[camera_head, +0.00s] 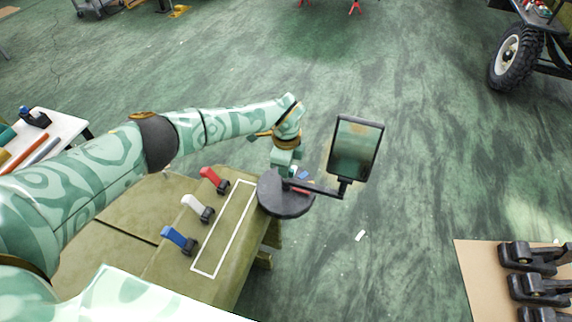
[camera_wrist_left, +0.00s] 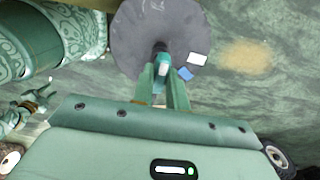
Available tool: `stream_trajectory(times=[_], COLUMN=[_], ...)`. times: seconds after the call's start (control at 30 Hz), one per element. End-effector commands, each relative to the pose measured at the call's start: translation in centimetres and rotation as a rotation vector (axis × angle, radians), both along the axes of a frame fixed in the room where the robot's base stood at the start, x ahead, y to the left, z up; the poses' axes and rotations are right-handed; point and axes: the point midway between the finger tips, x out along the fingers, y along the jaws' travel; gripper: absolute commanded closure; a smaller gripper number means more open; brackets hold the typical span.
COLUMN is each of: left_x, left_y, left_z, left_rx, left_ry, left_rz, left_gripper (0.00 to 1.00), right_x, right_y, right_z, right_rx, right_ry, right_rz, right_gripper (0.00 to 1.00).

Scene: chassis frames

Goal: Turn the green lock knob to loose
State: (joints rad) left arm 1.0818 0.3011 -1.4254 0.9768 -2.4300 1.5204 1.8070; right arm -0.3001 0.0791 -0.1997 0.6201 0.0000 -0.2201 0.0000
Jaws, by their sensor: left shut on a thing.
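A small teal-green knob (camera_wrist_left: 163,67) shows in the left wrist view at the underside of a dark round disc (camera_wrist_left: 128,42). The two fingers of my left gripper (camera_wrist_left: 162,82) are on either side of it and shut on it. In the head view my left gripper (camera_head: 283,168) reaches the far side of the disc (camera_head: 286,202); the disc hides its fingertips and the knob. An arm runs from the disc to a framed mirror-like panel (camera_head: 355,150). The knob's exact turn angle cannot be told. My right gripper is in neither view.
An olive bench top (camera_head: 215,285) carries red (camera_head: 212,178), white (camera_head: 197,206) and blue (camera_head: 178,238) levers beside a white outlined rectangle. A tan board (camera_head: 480,265) with black clamps stands at right. A wheel (camera_head: 514,55) is at upper right. Open floor lies beyond.

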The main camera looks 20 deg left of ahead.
Motion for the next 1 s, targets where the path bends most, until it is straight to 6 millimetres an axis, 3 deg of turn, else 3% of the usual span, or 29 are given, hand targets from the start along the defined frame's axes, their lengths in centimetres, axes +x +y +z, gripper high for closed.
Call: stream_trajectory(times=[0.3, 0.33, 0.4, 0.77, 0.87, 1.0], left_x=[0.1, 0.1, 0.1, 0.1, 0.2, 0.2], left_y=[0.0, 0.0, 0.0, 0.0, 0.1, 0.1], left_z=[0.1, 0.1, 0.1, 0.7, 2.3, 6.0], left_rx=[-0.001, -0.001, -0.001, 0.0, 0.0, 0.0], left_ry=[-0.003, -0.003, -0.003, -0.002, -0.005, -0.008], left_rz=[0.004, 0.004, 0.003, 0.001, 0.001, 0.001], left_gripper=[1.0, 0.8, 0.64, 0.64, 0.64, 0.64], right_x=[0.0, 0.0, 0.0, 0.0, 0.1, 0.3], right_y=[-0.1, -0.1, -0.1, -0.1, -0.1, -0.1], right_z=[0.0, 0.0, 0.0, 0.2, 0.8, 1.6], right_rx=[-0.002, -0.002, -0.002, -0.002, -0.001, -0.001], right_ry=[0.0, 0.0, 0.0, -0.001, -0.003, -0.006], right_rz=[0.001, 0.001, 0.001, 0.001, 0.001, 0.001], right_gripper=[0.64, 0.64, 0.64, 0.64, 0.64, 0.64])
